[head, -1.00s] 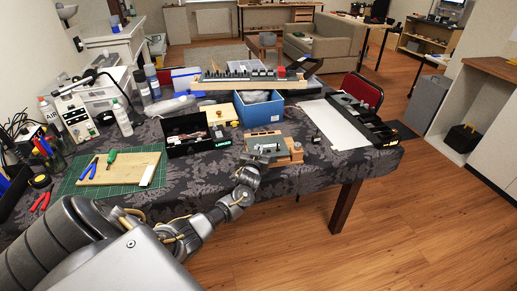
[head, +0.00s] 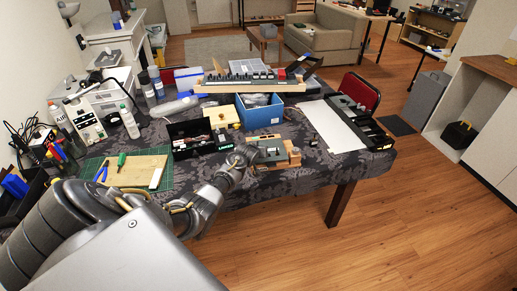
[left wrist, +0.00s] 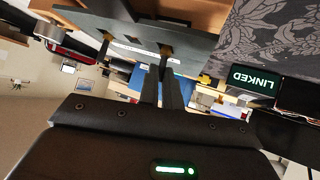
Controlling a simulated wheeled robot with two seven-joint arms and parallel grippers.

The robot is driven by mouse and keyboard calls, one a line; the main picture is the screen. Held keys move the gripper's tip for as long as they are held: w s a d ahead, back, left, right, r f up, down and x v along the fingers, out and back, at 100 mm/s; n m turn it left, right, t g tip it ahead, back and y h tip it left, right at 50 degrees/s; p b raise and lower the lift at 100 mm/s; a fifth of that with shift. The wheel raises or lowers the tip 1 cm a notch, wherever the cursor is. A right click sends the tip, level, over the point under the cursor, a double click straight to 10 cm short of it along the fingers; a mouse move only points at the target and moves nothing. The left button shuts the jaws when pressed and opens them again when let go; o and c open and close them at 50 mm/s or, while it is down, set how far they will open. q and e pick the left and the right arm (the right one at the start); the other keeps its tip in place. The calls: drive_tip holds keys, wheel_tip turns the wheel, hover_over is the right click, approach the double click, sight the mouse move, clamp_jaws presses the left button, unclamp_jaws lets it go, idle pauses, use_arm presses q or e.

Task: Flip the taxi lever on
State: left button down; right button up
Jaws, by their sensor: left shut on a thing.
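A small grey panel (head: 272,151) stands on a wooden base (head: 293,155) at the front edge of the table. In the left wrist view the grey panel (left wrist: 100,22) fills the top, with small levers and white label strips too small to read. My left gripper (head: 250,152) is at the panel's left side. In the left wrist view its dark fingers (left wrist: 163,75) are close together at one dark lever (left wrist: 165,50), shut on it. Another lever (left wrist: 105,38) sits apart to the left. My right gripper is not in view.
A black box with a lit green display (head: 224,146) stands close to the left of the gripper. A blue bin (head: 262,116) is behind the panel. A white sheet (head: 330,127) lies to the right. A cutting mat (head: 85,187) with tools is at the left.

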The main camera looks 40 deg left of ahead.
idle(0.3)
use_arm(q)
drive_tip(key=c, duration=1.6)
unclamp_jaws()
drive_tip(key=shift+o, duration=0.2)
drive_tip(key=shift+s+d+r, duration=0.1)
drive_tip(key=shift+s+r, duration=0.2)
drive_tip(key=v, duration=1)
drive_tip(key=shift+w, duration=0.1)
